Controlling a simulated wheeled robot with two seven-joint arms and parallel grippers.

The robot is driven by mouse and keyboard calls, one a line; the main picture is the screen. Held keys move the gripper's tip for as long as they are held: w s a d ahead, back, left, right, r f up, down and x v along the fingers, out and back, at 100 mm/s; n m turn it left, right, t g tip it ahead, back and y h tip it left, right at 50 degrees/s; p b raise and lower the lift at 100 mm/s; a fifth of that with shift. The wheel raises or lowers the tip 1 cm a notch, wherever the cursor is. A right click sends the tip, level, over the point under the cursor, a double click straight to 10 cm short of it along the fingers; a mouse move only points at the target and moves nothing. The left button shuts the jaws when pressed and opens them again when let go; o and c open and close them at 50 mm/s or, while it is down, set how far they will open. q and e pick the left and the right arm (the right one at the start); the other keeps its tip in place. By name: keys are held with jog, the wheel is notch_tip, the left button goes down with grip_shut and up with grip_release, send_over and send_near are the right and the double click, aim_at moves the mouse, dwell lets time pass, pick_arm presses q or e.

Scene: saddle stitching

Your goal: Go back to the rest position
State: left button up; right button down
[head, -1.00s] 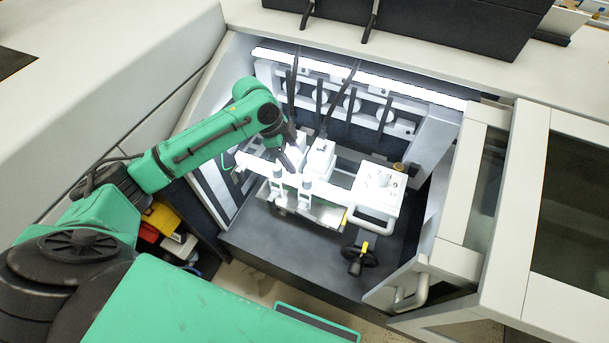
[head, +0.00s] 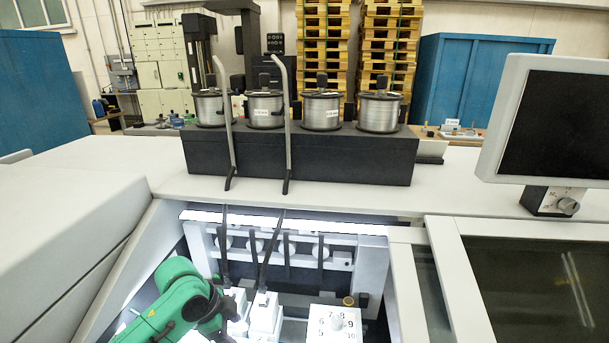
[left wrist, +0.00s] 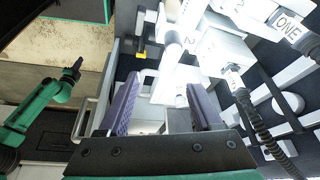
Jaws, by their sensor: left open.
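My left gripper (left wrist: 163,95) is open in the left wrist view, its two dark ridged fingers apart with nothing held between them. It is among the white stitching parts inside the machine bay. In the head view my green left arm (head: 178,300) reaches into the bay at the lower left; its fingers cannot be made out there. A second green arm, my right one, shows at the left of the left wrist view; its dark gripper (left wrist: 73,70) is apart from the machine, too small to read its jaws.
White stitching heads (head: 263,315) and a numbered dial block (head: 335,322) stand close to my left arm. Thin dark wire guides (head: 270,245) run down into the bay. Several wire spools (head: 321,110) sit on a dark box behind. A monitor (head: 555,125) stands at the right.

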pick_arm(q)
jog(key=s+d+f+n+t, duration=0.2)
jog(key=s+f+n, duration=0.2)
jog(key=s+n, duration=0.2)
jog(key=s+a+f+n+y, duration=0.3)
jog(key=s+a+n+y, duration=0.1)
jog(key=s+a+n, duration=0.4)
notch_tip(320, 180, down, 21)
jog(key=s+m+g, duration=0.1)
jog(key=s+m, duration=0.1)
jog(key=s+a+f, duration=0.1)
jog(key=s+f, duration=0.7)
jog(key=s, duration=0.1)
jog(key=s+a+f+g, duration=0.1)
jog(key=s+a+f, duration=0.1)
jog(key=s+f, duration=0.6)
jog(key=shift+s+a+f+b, duration=0.25)
jog(key=shift+s+f+b, duration=0.1)
jog(key=shift+f+b, duration=0.1)
